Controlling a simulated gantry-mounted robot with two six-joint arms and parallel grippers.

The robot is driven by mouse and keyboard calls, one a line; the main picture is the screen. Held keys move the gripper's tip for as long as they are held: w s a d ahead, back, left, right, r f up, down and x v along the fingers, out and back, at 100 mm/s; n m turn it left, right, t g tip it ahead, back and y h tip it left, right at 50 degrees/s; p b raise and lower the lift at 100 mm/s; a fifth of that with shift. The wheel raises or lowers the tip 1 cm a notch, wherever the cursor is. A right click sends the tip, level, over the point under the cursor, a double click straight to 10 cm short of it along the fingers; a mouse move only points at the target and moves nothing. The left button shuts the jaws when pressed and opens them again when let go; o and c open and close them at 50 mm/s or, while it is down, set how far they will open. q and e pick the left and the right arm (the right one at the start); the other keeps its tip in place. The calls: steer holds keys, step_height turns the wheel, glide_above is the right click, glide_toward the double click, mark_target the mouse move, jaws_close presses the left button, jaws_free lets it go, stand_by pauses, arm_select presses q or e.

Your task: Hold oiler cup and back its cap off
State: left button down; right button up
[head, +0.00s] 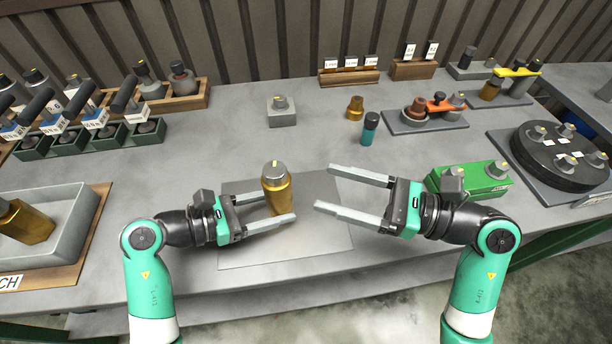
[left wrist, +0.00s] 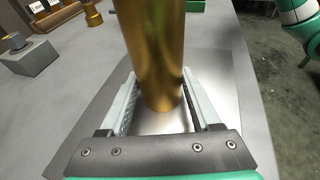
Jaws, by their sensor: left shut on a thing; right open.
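The oiler cup is a brass-coloured body (head: 277,197) with a grey cap (head: 274,170) that has a yellow mark on top. It stands upright over the grey mat (head: 322,240); I cannot tell whether it touches the mat. My left gripper (head: 281,207) is shut on the brass body below the cap. The left wrist view shows the brass body (left wrist: 155,50) between the two fingers; the cap is out of that frame. My right gripper (head: 322,188) is open and empty to the right of the cup, its fingers pointing left toward it, apart from it.
A grey block with a cap (head: 282,112), a small brass piece (head: 355,107) and a teal bottle (head: 369,130) stand behind the mat. A green block (head: 474,184) sits near my right wrist. A tray (head: 68,228) holding another brass body lies at left. The mat is otherwise clear.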

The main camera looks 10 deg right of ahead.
steer(key=shift+s+d, duration=0.25)
steer(key=shift+d, duration=0.2)
arm_select(q)
jaws_free()
